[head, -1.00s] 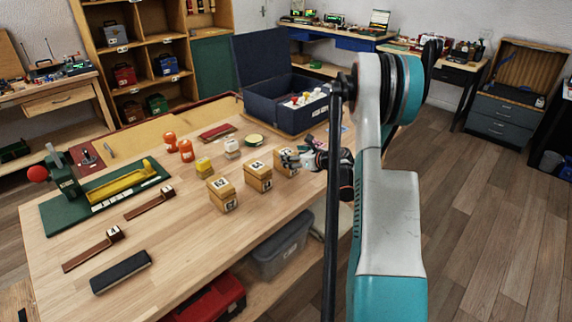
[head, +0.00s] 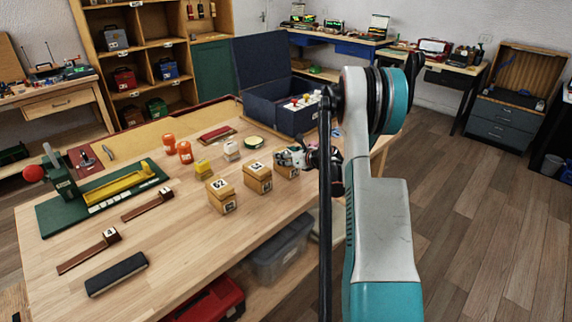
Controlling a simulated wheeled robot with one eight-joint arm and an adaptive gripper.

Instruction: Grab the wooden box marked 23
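Three small wooden boxes with dark number labels stand in a row on the workbench. The left box (head: 221,195) and the middle box (head: 257,179) are in full view, but their numbers are too small to read surely. The right box (head: 288,173) is partly covered by my gripper (head: 287,158), so its number cannot be read. My gripper reaches in from the right, with its fingers at the upper part of the right box. I cannot tell whether the fingers touch it or have closed on it.
The workbench (head: 185,245) also holds a green-based press (head: 100,198), orange jars (head: 185,152), a yellow block (head: 203,166) and a dark blue open case (head: 285,112) behind my gripper. Clear wood lies in front of the boxes. A grey bin (head: 278,250) sits below.

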